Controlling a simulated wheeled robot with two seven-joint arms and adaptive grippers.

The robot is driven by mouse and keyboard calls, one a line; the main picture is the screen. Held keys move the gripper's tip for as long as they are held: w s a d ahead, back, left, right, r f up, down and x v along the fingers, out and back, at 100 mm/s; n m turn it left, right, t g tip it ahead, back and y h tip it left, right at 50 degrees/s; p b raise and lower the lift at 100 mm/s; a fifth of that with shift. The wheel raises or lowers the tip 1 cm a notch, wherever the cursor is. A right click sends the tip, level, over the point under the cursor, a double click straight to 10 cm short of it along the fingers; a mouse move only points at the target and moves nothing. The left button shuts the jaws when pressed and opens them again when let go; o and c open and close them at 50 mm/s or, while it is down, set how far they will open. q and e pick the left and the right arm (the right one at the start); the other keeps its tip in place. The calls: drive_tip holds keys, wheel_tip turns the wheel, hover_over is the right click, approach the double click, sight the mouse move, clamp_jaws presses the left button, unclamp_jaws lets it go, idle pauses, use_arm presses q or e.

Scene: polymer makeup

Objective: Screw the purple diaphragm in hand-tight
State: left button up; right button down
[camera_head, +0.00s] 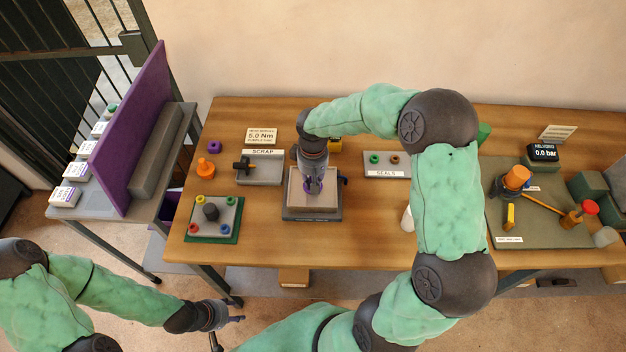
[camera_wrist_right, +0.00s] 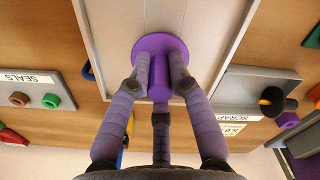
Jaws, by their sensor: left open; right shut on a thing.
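The purple diaphragm (camera_wrist_right: 160,42), a round disc with a stem, sits against the pale flat face of the fixture block (camera_wrist_right: 111,35) in the right wrist view. My right gripper (camera_wrist_right: 160,84) is shut on its stem, with fingers on several sides. In the head view my right gripper (camera_head: 313,188) points down over the pale block (camera_head: 301,203) at the table's middle and hides most of the diaphragm. Any thread under the disc is hidden. My left gripper (camera_head: 234,319) is open and empty, off the table's front edge at lower left.
A scrap tray (camera_head: 268,178) stands left of the block, a seals tray (camera_head: 373,161) right of it. A green mat (camera_head: 540,232) with tools and a pressure display (camera_head: 543,152) fill the right side.

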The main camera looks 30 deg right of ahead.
drive_tip(key=shift+a+f+m, duration=0.15)
drive_tip(key=shift+m, duration=0.25)
drive_tip(key=shift+m+b, duration=0.4)
drive_tip(key=shift+m, duration=0.5)
drive_tip(key=c, duration=1.1)
unclamp_jaws()
drive_tip(key=shift+o, duration=0.2)
